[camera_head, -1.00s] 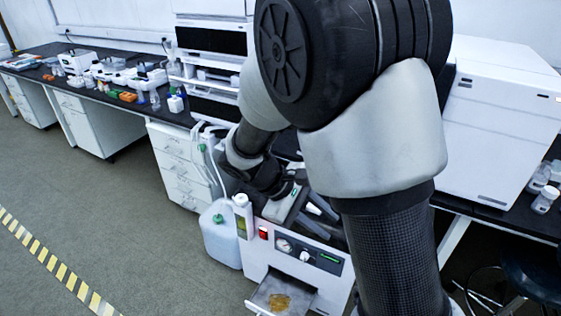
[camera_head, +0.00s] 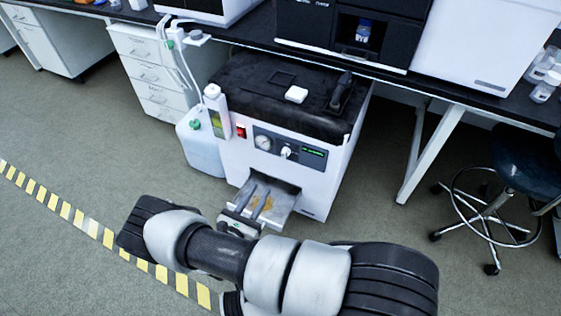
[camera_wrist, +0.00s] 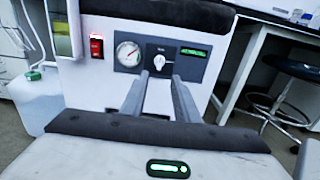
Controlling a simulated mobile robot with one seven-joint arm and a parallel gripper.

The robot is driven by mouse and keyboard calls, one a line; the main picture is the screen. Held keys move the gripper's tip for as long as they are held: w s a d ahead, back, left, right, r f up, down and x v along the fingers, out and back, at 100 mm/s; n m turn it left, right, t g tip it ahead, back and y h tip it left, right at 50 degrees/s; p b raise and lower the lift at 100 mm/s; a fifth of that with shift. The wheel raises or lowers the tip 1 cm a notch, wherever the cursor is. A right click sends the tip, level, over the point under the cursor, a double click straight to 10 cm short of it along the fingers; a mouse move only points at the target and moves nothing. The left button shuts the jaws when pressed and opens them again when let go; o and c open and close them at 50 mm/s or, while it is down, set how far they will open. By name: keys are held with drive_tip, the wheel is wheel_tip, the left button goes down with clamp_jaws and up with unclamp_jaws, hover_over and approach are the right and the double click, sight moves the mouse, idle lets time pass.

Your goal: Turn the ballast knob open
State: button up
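The white pump cabinet (camera_head: 300,185) has a dark front panel with a gauge and a small pale knob (camera_head: 286,152). In the wrist view the knob (camera_wrist: 159,62) sits between the gauge and a green-lit display, its pointer upright or nearly so. My gripper (camera_head: 260,192) is in front of the cabinet, lower than the panel, over the pulled-out tray. In the wrist view my gripper (camera_wrist: 159,78) has its two fingers apart and empty. They point at the panel, with the knob centred just beyond the tips. They appear clear of it.
A tray (camera_head: 290,205) with a brown stain sticks out below the panel. A red switch (camera_wrist: 97,46) and an oil bottle (camera_head: 216,110) are left of the gauge. A plastic jug (camera_head: 200,145) stands left on the floor, and a stool (camera_head: 530,170) at the right.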

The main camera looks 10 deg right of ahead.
sight(283, 154)
drive_tip(key=b+x, duration=0.2)
drive_tip(key=x, duration=1.5)
drive_tip(key=shift+b, duration=0.4)
drive_tip(key=shift+c, duration=0.4)
drive_tip(key=c, duration=0.6)
drive_tip(key=shift+d+m, duration=0.1)
drive_tip(key=shift+m, duration=0.2)
drive_tip(key=shift+s+d+f+m+p, duration=0.3)
drive_tip(key=shift+m+p, duration=0.5)
drive_tip(key=shift+m, duration=2.05)
drive_tip(key=shift+s+d+f+m+p, duration=0.15)
drive_tip(key=shift+f+m+p, duration=0.4)
drive_tip(key=shift+m, duration=2.35)
drive_tip(key=shift+s+d+f+m+p, duration=0.15)
drive_tip(key=shift+m+p, duration=0.85)
drive_tip(key=shift+m, duration=1.85)
clamp_jaws()
